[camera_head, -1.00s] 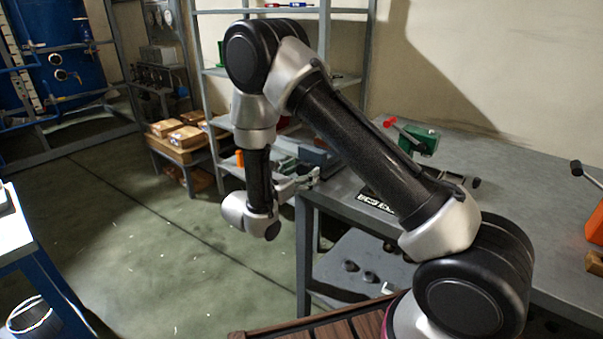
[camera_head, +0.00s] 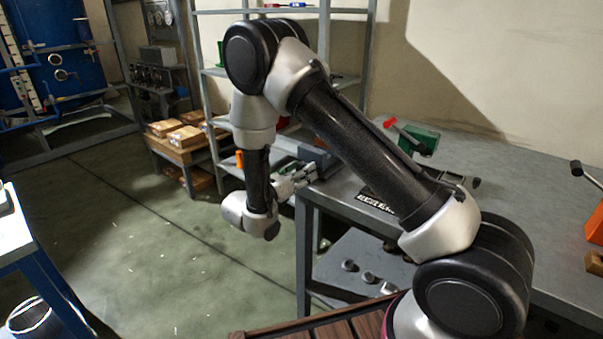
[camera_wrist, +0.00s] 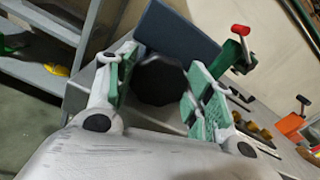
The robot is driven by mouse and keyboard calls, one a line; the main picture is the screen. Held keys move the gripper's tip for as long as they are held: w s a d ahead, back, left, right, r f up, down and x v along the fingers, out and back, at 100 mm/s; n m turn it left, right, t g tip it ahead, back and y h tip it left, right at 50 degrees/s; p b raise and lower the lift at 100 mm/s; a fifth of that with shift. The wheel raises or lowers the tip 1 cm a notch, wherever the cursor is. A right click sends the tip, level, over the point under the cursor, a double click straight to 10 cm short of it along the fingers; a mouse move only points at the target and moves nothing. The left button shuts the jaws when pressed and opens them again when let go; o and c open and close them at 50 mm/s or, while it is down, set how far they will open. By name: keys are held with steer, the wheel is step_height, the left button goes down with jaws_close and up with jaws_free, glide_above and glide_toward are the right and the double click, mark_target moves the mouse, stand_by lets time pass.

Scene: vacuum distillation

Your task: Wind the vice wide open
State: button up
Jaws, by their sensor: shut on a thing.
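The vice (camera_head: 318,156) is a blue-grey body at the left end of the bench, partly hidden behind my arm. In the wrist view its dark blue plate (camera_wrist: 180,35) rises behind a round black knob (camera_wrist: 160,82). My gripper (camera_head: 304,172) is at the bench's left corner, in front of the vice. In the wrist view, my gripper (camera_wrist: 160,90) has its green-padded fingers on either side of the knob, shut on it. The vice's jaws and the gap between them are hidden, so I cannot tell how far open it is.
The grey bench (camera_head: 505,205) carries a green device with a red-tipped lever (camera_head: 424,138) and, at the right, an orange object (camera_head: 595,225). A shelf rack (camera_head: 212,100) stands behind my arm. The floor (camera_head: 130,240) to the left is open.

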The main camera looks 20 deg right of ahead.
steer(key=o, duration=1)
steer(key=v, duration=1.2)
